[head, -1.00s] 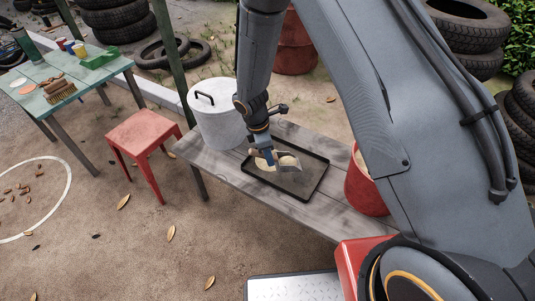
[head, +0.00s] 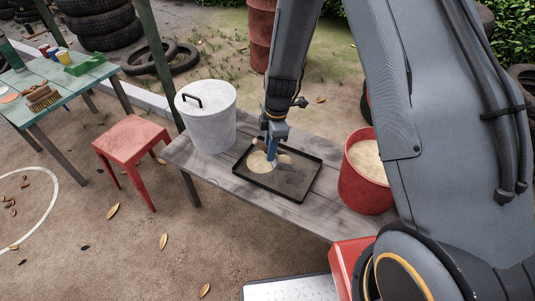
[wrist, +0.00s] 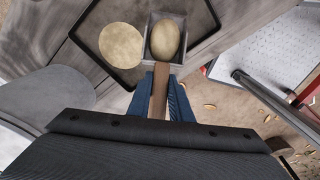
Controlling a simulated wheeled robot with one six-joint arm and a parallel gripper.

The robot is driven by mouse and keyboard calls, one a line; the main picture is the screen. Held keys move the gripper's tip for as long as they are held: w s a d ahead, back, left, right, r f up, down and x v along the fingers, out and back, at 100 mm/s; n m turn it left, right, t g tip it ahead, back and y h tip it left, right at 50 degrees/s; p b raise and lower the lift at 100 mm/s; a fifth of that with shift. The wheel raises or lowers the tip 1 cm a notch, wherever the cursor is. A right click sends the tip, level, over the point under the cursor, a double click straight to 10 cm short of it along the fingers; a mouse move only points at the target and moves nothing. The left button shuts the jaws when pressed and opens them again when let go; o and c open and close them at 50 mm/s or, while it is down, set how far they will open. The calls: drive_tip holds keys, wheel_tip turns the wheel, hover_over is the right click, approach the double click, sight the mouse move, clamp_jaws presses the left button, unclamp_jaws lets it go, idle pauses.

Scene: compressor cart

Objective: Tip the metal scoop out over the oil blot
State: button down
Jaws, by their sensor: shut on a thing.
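My gripper (head: 272,160) is shut on the handle of the metal scoop (head: 284,159), over the black tray (head: 302,187) on the grey bench. In the wrist view the blue fingers (wrist: 160,95) clasp the brown handle, and the square grey scoop pan (wrist: 151,55) points away from me. A rounded tan heap (wrist: 165,38) lies in the pan, which looks close to level there. A round tan patch (wrist: 121,45) lies on the tray just left of the scoop; it also shows in the head view (head: 259,162). I cannot make out a separate dark oil blot.
A white lidded pot (head: 208,122) stands on the bench left of the tray. A red bucket of tan grit (head: 366,165) stands at its right. A red stool (head: 132,142) and a green table (head: 62,85) with a brush (head: 43,98) are further left.

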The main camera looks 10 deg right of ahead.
drive_tip(key=shift+w+d+r+y+b, duration=0.2)
drive_tip(key=shift+d+y+b, duration=0.35)
drive_tip(key=shift+b, duration=0.9)
drive_tip(key=d+y+b, duration=0.1)
drive_tip(key=b, duration=0.2)
drive_tip(key=shift+d+r, duration=0.15)
drive_tip(key=shift+r, duration=0.25)
drive_tip(key=shift+w+d+r+g+y+b, duration=0.1)
drive_tip(key=shift+d+r+y+b, duration=0.25)
drive_tip(key=shift+d+y+b, duration=0.4)
drive_tip(key=shift+w+d+r+g+y+b, duration=0.1)
drive_tip(key=shift+d+r+y+b, duration=0.4)
drive_tip(key=shift+b, duration=0.4)
drive_tip(key=shift+w+d+r+g+y+b, duration=0.1)
drive_tip(key=shift+d+r+y+b, duration=0.15)
drive_tip(key=shift+d+y+b, duration=0.45)
